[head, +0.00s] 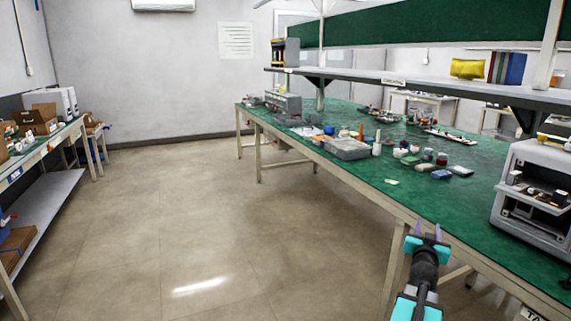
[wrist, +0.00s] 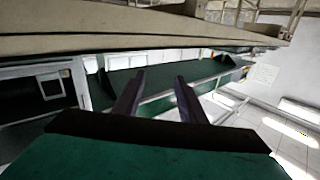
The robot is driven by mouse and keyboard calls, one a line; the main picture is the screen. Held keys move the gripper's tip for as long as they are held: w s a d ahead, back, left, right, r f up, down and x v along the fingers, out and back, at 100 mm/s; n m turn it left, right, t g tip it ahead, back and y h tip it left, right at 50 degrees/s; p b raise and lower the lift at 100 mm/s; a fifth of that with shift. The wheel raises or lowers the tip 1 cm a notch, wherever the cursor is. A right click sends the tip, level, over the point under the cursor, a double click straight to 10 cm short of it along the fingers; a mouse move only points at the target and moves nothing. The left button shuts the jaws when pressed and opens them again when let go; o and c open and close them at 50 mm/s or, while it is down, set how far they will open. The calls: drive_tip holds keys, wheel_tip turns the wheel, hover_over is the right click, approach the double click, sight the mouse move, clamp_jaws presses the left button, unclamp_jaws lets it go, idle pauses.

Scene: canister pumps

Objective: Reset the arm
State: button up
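My gripper (head: 428,230) shows at the lower right of the head view, at the near edge of the green-topped workbench (head: 470,207). My dark and teal arm reaches up to it from the bottom edge. In the wrist view my gripper (wrist: 160,84) has its two dark fingers apart with a clear gap between them. Nothing is between the fingers. The wrist view looks tilted, with a pale board edge across the top. Whether the gripper touches the bench edge I cannot tell.
Small parts and a grey tray (head: 347,149) lie on the workbench. A grey machine (head: 531,225) stands at its right end. A shelf (head: 411,81) runs above. Another table (head: 40,150) with boxes stands at the left. The floor (head: 190,220) between is clear.

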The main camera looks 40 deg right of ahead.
drive_tip(key=w+a+f+n+t+y+p, duration=0.1)
drive_tip(key=w+a+f+n+y+p, duration=0.15)
drive_tip(key=w+a+f, duration=0.7)
drive_tip(key=w+a+f+n+t+y+p, duration=0.15)
drive_tip(key=w+a+f+y, duration=0.35)
drive_tip(key=w+a, duration=0.65)
drive_tip(key=w+a+f+n+g+y+p, duration=0.1)
drive_tip(key=w+a+f+y+p, duration=0.15)
drive_tip(key=a+f, duration=0.7)
drive_tip(key=w+a+f+n+g+y+p, duration=0.1)
drive_tip(key=w+a+f+g+p, duration=0.15)
drive_tip(key=a+f, duration=0.7)
drive_tip(key=s+a+f+n+g+y+p, duration=0.1)
drive_tip(key=s+a+f+g, duration=0.15)
drive_tip(key=s+a, duration=0.4)
drive_tip(key=s+a+f+n+g+y+p, duration=0.1)
drive_tip(key=s+a+f, duration=0.2)
drive_tip(key=a, duration=0.6)
drive_tip(key=s+a+f+n+g+y+p, duration=0.1)
drive_tip(key=s+a+f+n+p, duration=0.2)
drive_tip(key=a, duration=0.5)
drive_tip(key=s+a+n+g+y, duration=0.1)
drive_tip(key=s+a+g, duration=0.3)
drive_tip(key=s, duration=0.7)
drive_tip(key=s+a+n+g+y, duration=0.1)
drive_tip(key=s+a+g, duration=0.3)
drive_tip(key=s, duration=0.7)
drive_tip(key=shift+a+f+b, duration=0.15)
drive_tip(key=shift+f+b, duration=0.15)
